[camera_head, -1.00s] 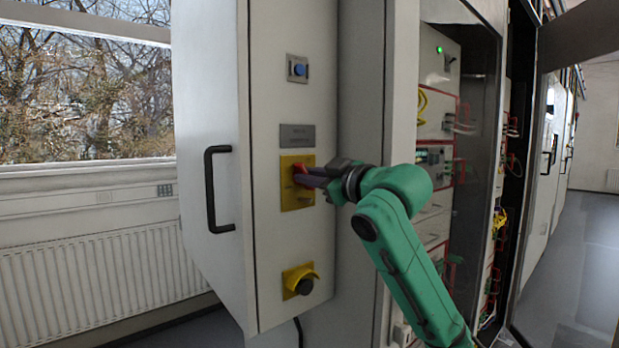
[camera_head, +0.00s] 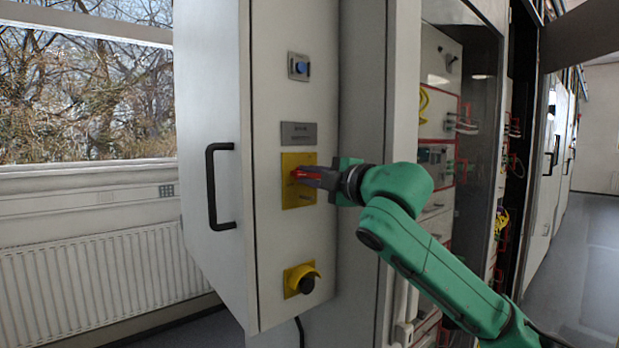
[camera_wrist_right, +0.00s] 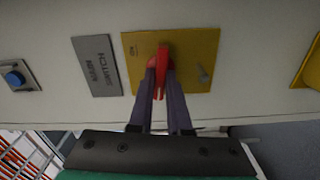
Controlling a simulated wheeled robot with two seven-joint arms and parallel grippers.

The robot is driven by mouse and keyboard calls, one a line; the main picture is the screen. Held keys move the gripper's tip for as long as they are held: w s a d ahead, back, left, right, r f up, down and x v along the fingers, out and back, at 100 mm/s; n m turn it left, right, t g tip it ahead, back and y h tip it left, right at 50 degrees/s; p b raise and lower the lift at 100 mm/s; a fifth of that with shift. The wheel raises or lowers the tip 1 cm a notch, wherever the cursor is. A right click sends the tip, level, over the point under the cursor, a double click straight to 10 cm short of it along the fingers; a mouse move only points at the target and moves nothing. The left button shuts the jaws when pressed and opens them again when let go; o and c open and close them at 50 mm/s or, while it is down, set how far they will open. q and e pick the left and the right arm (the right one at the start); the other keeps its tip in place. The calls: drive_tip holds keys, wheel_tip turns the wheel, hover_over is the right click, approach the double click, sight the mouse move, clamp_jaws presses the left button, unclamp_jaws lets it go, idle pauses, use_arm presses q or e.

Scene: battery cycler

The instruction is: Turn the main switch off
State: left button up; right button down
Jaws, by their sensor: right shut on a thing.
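The main switch is a red handle (camera_head: 304,173) on a yellow plate (camera_head: 298,196) on the grey cabinet's narrow side panel. My right gripper (camera_head: 302,177) reaches in from the right and is shut on the red handle. In the right wrist view the red handle (camera_wrist_right: 160,68) stands between the two dark fingers (camera_wrist_right: 160,88) of my right gripper, in front of the yellow plate (camera_wrist_right: 203,50). In that view the handle lies along the direction of the fingers. My left gripper is not in view.
Above the switch are a grey label plate (camera_head: 298,134) and a blue button (camera_head: 299,68). Below it is a black knob with a yellow guard (camera_head: 301,280). A black door handle (camera_head: 216,187) is at left. An open rack (camera_head: 450,130) stands to the right.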

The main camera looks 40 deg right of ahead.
drive_tip(key=shift+f+n, duration=0.2)
drive_tip(key=shift+n, duration=0.7)
drive_tip(key=c, duration=0.9)
unclamp_jaws()
drive_tip(key=shift+o, duration=0.2)
drive_tip(key=shift+r, duration=0.1)
drive_tip(key=shift+s, duration=0.1)
drive_tip(key=s+b, duration=0.9)
drive_tip(key=s, duration=0.5)
drive_tip(key=shift+s+a, duration=0.2)
drive_tip(key=shift+s, duration=0.05)
